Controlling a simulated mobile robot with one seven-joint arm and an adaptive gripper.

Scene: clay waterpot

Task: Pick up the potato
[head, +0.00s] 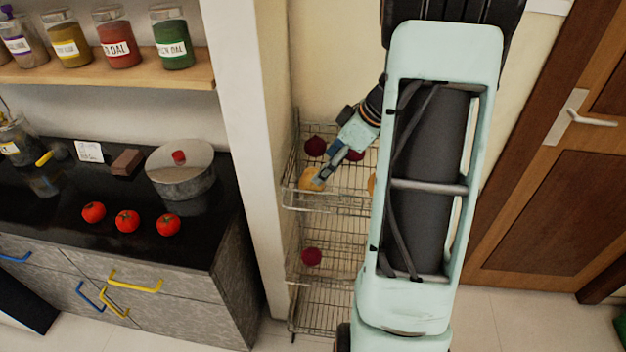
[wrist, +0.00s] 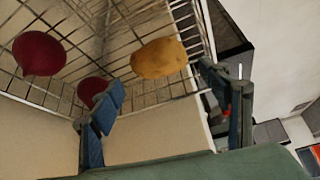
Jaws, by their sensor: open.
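The potato (head: 308,180) is a yellow-brown lump in the top basket of the wire rack, near its front left. My gripper (head: 321,179) is at the potato in the head view, with its fingers partly overlapping it. In the wrist view the potato (wrist: 159,58) shows whole, beyond the open fingers of my gripper (wrist: 165,95) and between them across the picture. The fingers are apart with nothing between them. I cannot tell whether a finger touches the potato.
The wire rack (head: 330,226) has dark red round vegetables in its top basket (head: 315,146) and one lower down (head: 311,257). Another tan item (head: 371,184) is mostly hidden by my arm. A white wall edge (head: 247,150) stands left of the rack, beside the counter (head: 215,245).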

